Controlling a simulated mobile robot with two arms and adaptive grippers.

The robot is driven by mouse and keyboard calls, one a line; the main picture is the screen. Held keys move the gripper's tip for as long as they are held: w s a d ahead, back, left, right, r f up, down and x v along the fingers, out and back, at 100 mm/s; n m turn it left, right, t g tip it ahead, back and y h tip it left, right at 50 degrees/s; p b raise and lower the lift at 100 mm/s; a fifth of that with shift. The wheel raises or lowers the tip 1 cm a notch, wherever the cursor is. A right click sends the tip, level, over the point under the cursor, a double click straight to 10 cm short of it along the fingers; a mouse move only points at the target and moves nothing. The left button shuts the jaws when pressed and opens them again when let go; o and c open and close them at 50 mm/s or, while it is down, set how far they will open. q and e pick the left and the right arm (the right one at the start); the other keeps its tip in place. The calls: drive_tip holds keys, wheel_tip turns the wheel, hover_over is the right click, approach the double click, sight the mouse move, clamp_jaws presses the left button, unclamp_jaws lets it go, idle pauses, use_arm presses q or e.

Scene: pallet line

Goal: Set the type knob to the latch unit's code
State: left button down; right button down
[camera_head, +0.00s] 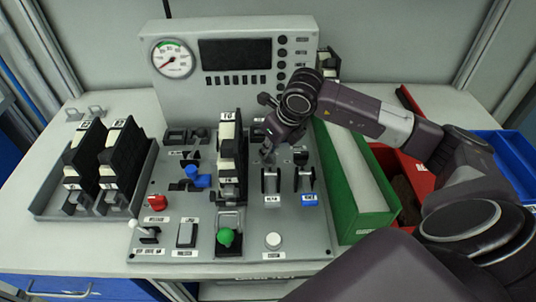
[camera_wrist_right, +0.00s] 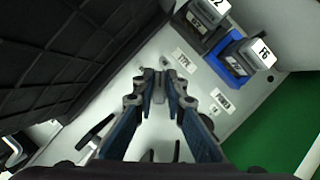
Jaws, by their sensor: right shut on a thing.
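My right gripper (camera_head: 268,150) reaches down onto the bench panel (camera_head: 180,262), just right of the tall black latch unit with white parts (camera_head: 232,150). In the right wrist view its fingers (camera_wrist_right: 160,88) come together beside the TYPE label (camera_wrist_right: 184,61), shut on the type knob. The knob is mostly hidden between the fingertips, and its setting cannot be read. The black latch unit (camera_wrist_right: 60,60) also fills the left of the wrist view. The lettering on the unit is too small to read surely. My left gripper is out of view.
Grey and blue plugs (camera_head: 309,200) stand close to the right gripper. A green box (camera_head: 352,215) and a red bin (camera_head: 385,160) lie to the right. The gauge-and-screen console (camera_head: 215,80) rises behind. Two black units in a tray (camera_head: 50,205) stand left.

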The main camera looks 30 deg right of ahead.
drive_tip(key=shift+m+h+b, duration=0.4)
drive_tip(key=shift+m+b, duration=0.25)
drive_tip(key=shift+m, duration=0.35)
drive_tip(key=shift+r, duration=0.1)
drive_tip(key=c, duration=2)
unclamp_jaws()
drive_tip(key=shift+o, duration=0.2)
drive_tip(key=v, duration=1.2)
